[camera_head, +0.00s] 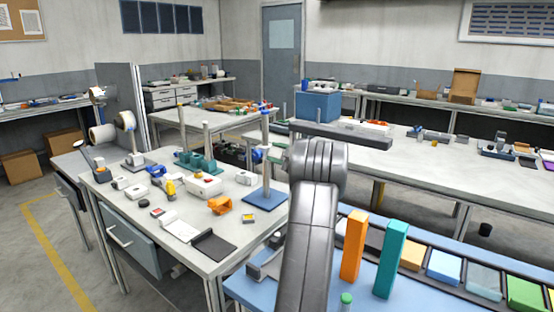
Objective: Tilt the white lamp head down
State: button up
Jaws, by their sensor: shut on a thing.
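A stand with a blue base (265,198) and a grey upright post stands near the right edge of the left workbench. A small white lamp head (262,146) shows partway up its post. My arm reaches up from the bottom of the view, and its bulky wrist covers the area just right of the post. Only a small part of my gripper (279,149) shows, at the wrist's left side against the lamp head. It is shut on the lamp head, though the exact contact and the head's tilt are too small and covered to tell.
The left workbench (225,252) holds a black pad, an orange bracket (220,205), a white box (203,185) and other small parts. Upright orange (353,245) and teal (391,260) blocks stand close to the right of my arm. Bare floor lies left of the bench.

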aim_at(276, 152)
jog(key=shift+f+n+b, duration=0.15)
jog(key=shift+n+b, duration=0.3)
jog(key=shift+n, duration=0.15)
jog(key=shift+s, duration=0.1)
jog(key=o, duration=1)
notch_tip(276, 152, up, 10)
jog(key=shift+r+p, duration=0.1)
jog(key=shift+p, duration=0.65)
